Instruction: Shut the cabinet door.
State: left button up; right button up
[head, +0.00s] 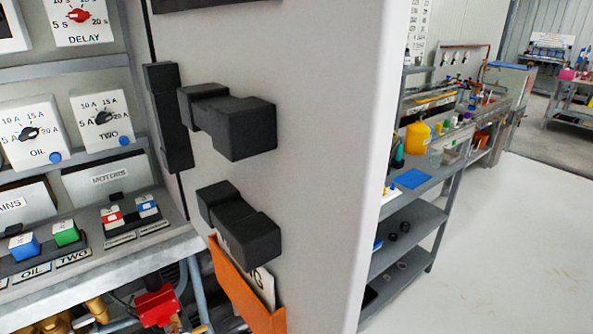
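The cabinet door (320,70) is a large pale grey panel that fills the middle of the head view. It stands open beside the cabinet's control panel (93,172), whose dials and switches are exposed at the left. Two stepped black blocks (246,128) (249,236) stick out from the door's face, one above the other. A tall black piece (169,117) runs along the door's left side next to the panel. An orange pocket (238,292) with papers hangs low on the door. Neither of my grippers shows in the view.
Behind the door's right edge is a grey shelf unit (416,222) with a yellow jug (417,137) and small items. Open pale floor (510,240) lies to the right. Pipes and a red fitting (157,304) sit below the panel.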

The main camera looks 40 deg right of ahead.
aim_at(275, 119)
jog(key=l+u, duration=0.15)
jog(key=l, duration=0.3)
jog(key=k+l+u, duration=0.2)
jog(key=l, duration=0.25)
jog(key=l+u, duration=0.15)
jog(key=l, duration=0.3)
